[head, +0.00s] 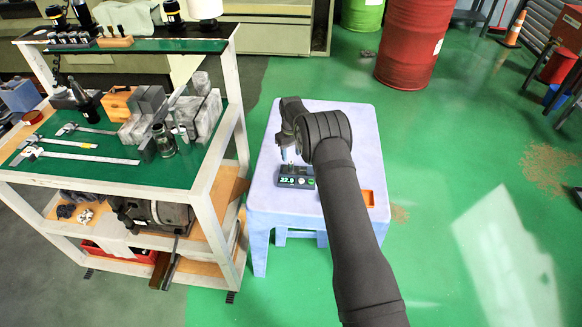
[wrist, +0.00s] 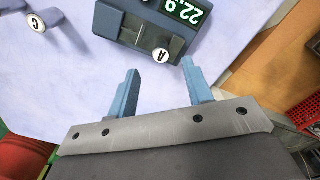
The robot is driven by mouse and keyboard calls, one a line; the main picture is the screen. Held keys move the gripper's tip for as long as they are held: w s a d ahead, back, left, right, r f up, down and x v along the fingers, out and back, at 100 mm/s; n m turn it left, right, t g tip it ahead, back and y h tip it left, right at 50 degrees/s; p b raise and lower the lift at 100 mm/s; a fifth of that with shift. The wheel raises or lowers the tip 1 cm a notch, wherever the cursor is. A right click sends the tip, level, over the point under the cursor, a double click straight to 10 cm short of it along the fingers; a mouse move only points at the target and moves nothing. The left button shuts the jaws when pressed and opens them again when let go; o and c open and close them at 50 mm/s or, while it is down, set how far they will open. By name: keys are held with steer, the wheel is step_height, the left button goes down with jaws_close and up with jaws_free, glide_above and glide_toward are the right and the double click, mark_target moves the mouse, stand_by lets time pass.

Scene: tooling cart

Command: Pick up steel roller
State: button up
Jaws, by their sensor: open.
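My gripper (wrist: 158,78) is open and empty in the wrist view, its two blue fingers apart above the pale stool top. In the head view my arm hides much of it. A dark scale-like device (wrist: 148,28) with a green display reading 22.9 lies just beyond the fingertips; it also shows in the head view (head: 296,184).
A tooling cart (head: 165,172) with calipers and metal blocks stands at left. A red drum (head: 408,45) stands behind. Green floor is open at right.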

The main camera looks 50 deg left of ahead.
mark_target(291, 162)
steer(key=shift+s+d+f, duration=0.15)
steer(key=shift+f, duration=2.55)
jaws_close()
